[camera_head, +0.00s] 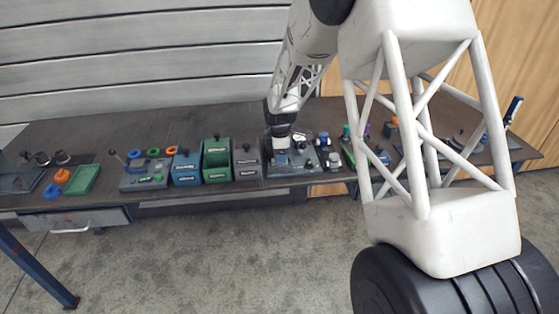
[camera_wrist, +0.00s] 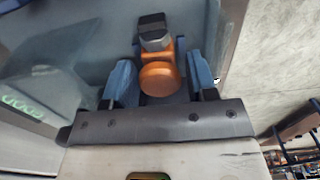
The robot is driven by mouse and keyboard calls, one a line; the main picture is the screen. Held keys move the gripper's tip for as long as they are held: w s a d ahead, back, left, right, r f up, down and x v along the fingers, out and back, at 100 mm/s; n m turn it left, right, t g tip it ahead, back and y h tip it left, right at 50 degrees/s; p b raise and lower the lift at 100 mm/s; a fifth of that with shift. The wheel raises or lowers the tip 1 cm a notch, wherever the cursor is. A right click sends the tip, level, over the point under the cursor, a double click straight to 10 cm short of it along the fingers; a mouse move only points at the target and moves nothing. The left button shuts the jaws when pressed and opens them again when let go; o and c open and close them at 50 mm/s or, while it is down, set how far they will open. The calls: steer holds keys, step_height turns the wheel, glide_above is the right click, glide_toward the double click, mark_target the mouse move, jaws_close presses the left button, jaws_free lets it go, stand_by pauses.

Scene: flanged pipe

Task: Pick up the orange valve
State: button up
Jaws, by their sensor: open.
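The orange valve (camera_wrist: 158,79) shows in the wrist view as a rounded orange body with a dark grey block-shaped part at its upper end. My gripper (camera_wrist: 162,74) is open, with one blue finger on each side of the valve. The valve is between the fingers, and small gaps show beside its round end. In the head view my gripper (camera_head: 281,142) is low over a grey tray-like fixture (camera_head: 275,171) on the bench. I cannot make out the valve there; my gripper and nearby parts seem to hide it.
The long dark bench (camera_head: 120,125) holds a green bin (camera_head: 217,174), a blue bin (camera_head: 186,180) and a grey bin (camera_head: 246,172) just left of my gripper. Small dark and blue parts (camera_head: 326,150) stand close on its right. A green tray (camera_head: 83,180) lies far left.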

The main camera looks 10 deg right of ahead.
stand_by(0.4)
steer(key=c, duration=0.8)
steer(key=shift+r, duration=0.2)
steer(key=shift+r, duration=4.85)
steer(key=shift+r, duration=0.15)
steer(key=shift+r, duration=3.05)
steer(key=shift+a, duration=0.15)
